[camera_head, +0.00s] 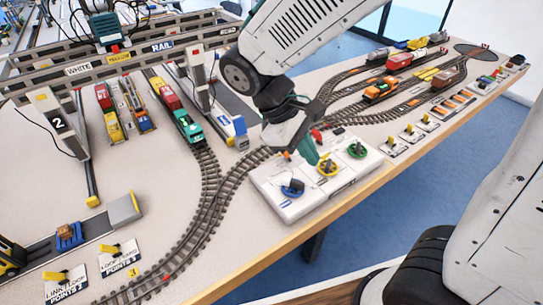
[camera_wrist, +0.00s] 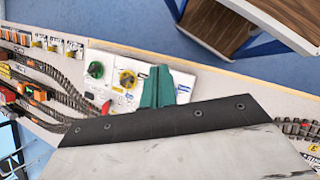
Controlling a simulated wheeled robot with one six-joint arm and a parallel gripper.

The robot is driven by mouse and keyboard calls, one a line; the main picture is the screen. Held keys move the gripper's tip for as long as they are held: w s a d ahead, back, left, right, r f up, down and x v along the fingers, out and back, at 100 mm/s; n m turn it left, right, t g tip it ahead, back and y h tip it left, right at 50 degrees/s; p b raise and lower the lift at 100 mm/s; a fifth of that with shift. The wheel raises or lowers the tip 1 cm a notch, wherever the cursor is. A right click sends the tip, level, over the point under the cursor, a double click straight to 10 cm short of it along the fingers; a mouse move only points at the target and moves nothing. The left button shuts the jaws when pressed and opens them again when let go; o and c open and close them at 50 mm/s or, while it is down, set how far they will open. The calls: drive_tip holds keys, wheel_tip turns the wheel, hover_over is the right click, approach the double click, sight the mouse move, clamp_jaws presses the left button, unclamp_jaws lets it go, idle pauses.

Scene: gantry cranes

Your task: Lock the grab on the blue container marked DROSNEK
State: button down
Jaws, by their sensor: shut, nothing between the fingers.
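A white control box (camera_head: 330,175) carries a blue knob (camera_head: 292,189), a yellow knob (camera_head: 326,167) and a green knob (camera_head: 357,150). My gripper (camera_head: 307,151), with teal fingers, is shut and empty above the box, near the yellow knob. In the wrist view the fingers (camera_wrist: 158,88) stand just right of the yellow knob (camera_wrist: 127,79); contact with the box is unclear. A red part (camera_head: 316,135) sits at the box's back edge. A dark green hoist unit (camera_head: 105,28) is on the gantry. No DROSNEK marking is readable, so I cannot identify that container.
The gantry crane (camera_head: 120,62) bears WHITE, YELLOW and RAIL labels; its leg is marked 2. Trucks and a train (camera_head: 187,124) stand beneath it. Tracks (camera_head: 205,190) curve past the box. Several yellow-handled levers (camera_head: 410,130) line the right table edge.

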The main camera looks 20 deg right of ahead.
sight(261, 174)
drive_tip(key=w+a+f+n+t+h, duration=0.7)
drive_tip(key=w+a+f+n, duration=0.5)
drive_tip(key=a+f+n, duration=0.1)
drive_tip(key=shift+w+a+f, duration=0.3)
drive_tip(key=shift+a+f, duration=0.55)
drive_tip(key=shift+a, duration=0.35)
drive_tip(key=x, duration=0.9)
drive_tip(key=shift+w+d+r, duration=0.1)
drive_tip(key=shift+w+d, duration=0.05)
drive_tip(key=shift+d, duration=0.15)
drive_tip(key=d, duration=0.2)
drive_tip(key=w+d+r, duration=0.1)
drive_tip(key=shift+w, duration=0.1)
drive_tip(key=shift+w+d+r, duration=0.15)
drive_tip(key=shift+d+r, duration=0.1)
drive_tip(key=shift+d, duration=0.2)
